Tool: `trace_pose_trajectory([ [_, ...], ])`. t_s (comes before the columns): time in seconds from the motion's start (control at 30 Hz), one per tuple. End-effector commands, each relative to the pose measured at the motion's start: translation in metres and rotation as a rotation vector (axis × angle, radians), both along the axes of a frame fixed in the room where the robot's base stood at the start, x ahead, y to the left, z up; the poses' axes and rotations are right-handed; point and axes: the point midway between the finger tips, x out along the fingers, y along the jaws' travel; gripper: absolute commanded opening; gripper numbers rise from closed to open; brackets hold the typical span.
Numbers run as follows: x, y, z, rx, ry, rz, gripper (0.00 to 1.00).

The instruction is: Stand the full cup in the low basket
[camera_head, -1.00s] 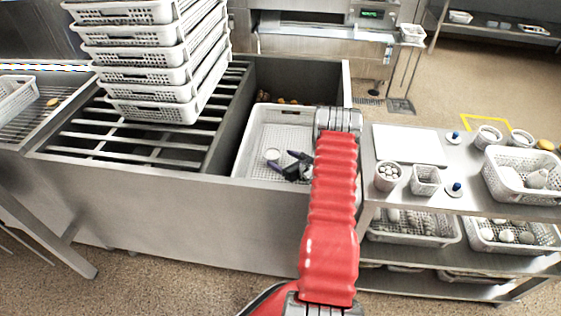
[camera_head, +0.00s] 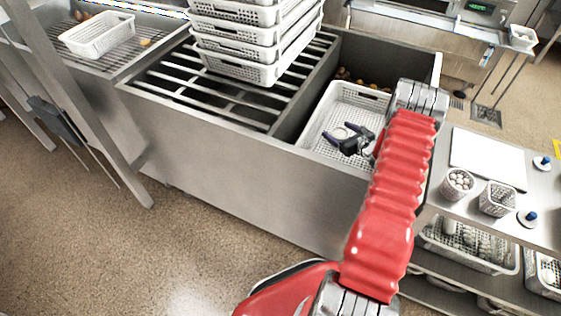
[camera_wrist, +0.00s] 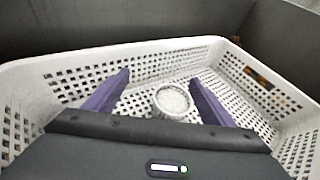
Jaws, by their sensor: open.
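A white cup (camera_wrist: 172,103) filled with pale, grainy contents stands upright on the floor of a white perforated basket (camera_wrist: 205,52). The same low basket (camera_head: 316,122) sits in the right bay of the steel counter in the head view, where the cup shows only as a small pale shape. My gripper (camera_wrist: 160,78) is open, its two purple fingers inside the basket, one on each side of the cup. No contact with the cup is visible. In the head view my gripper (camera_head: 341,131) is small and partly hides the cup.
A tall stack of white baskets (camera_head: 245,70) stands on slats left of the low basket. A steel cart (camera_head: 435,203) at right holds a cup of white balls (camera_head: 457,184), a small basket (camera_head: 498,198) and a white board (camera_head: 488,160). Steel walls surround the low basket.

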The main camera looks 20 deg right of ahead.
Motion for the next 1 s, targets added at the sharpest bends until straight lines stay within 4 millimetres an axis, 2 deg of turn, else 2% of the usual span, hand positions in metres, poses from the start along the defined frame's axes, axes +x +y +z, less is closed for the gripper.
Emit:
trace_pose_trajectory([
  [0.03, 0.01, 0.014, 0.02, -0.031, -0.004, 0.052, 0.77],
  [0.2, 0.028, 0.068, 0.074, -0.133, -0.003, 0.233, 0.77],
  [0.43, 0.037, 0.14, 0.139, -0.279, -0.004, 0.468, 0.77],
  [0.77, 0.022, 0.231, 0.209, -0.481, -0.009, 0.755, 0.77],
  [1.0, -0.007, 0.297, 0.255, -0.658, -0.014, 0.975, 0.77],
])
